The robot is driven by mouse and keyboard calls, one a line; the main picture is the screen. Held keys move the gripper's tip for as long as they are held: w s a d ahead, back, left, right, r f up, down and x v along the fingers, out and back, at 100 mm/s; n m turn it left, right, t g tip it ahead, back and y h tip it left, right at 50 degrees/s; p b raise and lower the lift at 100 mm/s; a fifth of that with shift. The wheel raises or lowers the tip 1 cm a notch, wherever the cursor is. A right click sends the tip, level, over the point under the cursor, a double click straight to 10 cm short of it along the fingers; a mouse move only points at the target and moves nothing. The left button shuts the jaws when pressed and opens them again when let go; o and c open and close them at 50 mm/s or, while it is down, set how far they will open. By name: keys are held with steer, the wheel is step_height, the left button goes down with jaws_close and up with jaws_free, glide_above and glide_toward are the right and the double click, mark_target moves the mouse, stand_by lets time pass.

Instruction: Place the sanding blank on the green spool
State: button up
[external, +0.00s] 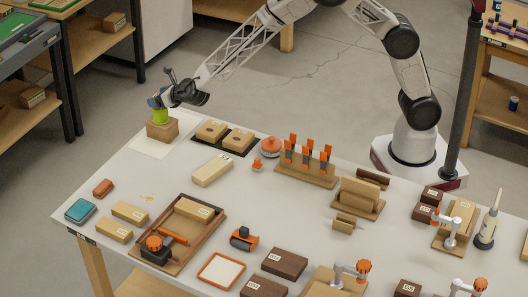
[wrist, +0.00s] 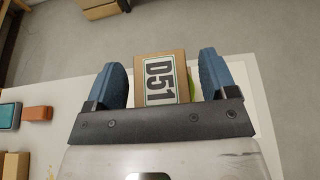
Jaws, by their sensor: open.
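My gripper (external: 158,99) is low over the far left end of the table, with its blue fingers open (wrist: 162,76). In the external view the green spool (external: 160,117) is just below my gripper, above or behind a brown block (external: 162,131); I cannot tell which. Several pale wood blocks lie about, one near the middle (external: 212,170). I cannot tell which piece is the sanding blank.
A black tray (external: 223,141) with two holed blocks lies right of the spool. A rack of orange-handled tools (external: 306,171) stands farther right. A wooden tray (external: 176,243), a teal box (external: 80,210) and an orange-brown piece (external: 103,187) lie nearer.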

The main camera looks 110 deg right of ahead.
steer(key=shift+r, duration=0.2)
steer(key=shift+s+a+r, duration=0.2)
steer(key=shift+s+a, duration=0.1)
steer(key=shift+a, duration=0.1)
steer(key=v, duration=1.1)
stand_by(0.5)
